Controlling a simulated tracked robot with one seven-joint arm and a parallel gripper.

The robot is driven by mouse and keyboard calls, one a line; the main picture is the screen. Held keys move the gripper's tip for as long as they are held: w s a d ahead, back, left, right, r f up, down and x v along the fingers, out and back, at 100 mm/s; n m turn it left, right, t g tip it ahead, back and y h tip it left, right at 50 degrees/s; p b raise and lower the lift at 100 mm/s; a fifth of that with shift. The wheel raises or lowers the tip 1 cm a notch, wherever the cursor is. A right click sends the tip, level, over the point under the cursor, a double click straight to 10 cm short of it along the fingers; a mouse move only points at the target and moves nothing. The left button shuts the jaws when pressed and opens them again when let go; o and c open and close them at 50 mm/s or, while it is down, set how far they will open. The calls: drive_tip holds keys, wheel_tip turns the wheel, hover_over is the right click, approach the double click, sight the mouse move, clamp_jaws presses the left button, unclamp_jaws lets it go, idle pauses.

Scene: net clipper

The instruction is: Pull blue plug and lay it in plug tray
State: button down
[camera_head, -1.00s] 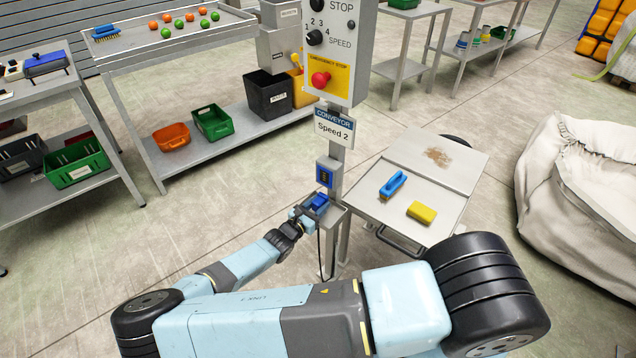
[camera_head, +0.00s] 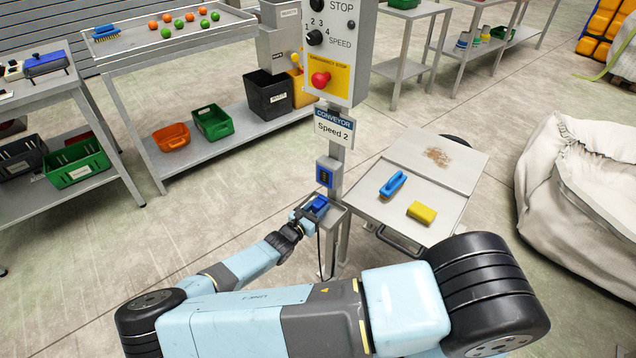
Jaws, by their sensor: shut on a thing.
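The blue plug (camera_head: 320,203) is outside the blue socket box (camera_head: 325,173), which has a dark face and is fixed to the grey control post. My gripper (camera_head: 312,208) is shut on the plug from the left, below the socket. The plug is at a small grey tray (camera_head: 338,213) on the post, which I take for the plug tray. Whether the plug touches the tray or is just above it, I cannot tell. The fingertips are small and partly hidden by the plug and my wrist. A dark cable (camera_head: 319,250) hangs below.
The control panel (camera_head: 332,50) with a red emergency button stands above the socket. To the right, a grey table (camera_head: 455,190) holds a blue brush (camera_head: 393,185) and a yellow sponge (camera_head: 422,212). A large white sack (camera_head: 575,190) lies far right.

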drive_tip(key=shift+f, duration=0.35)
idle(0.4)
drive_tip(key=c, duration=0.5)
unclamp_jaws()
drive_tip(key=shift+c, duration=0.2)
drive_tip(key=v, duration=2.2)
drive_tip(key=shift+s+a, duration=0.25)
drive_tip(key=shift+a, duration=0.05)
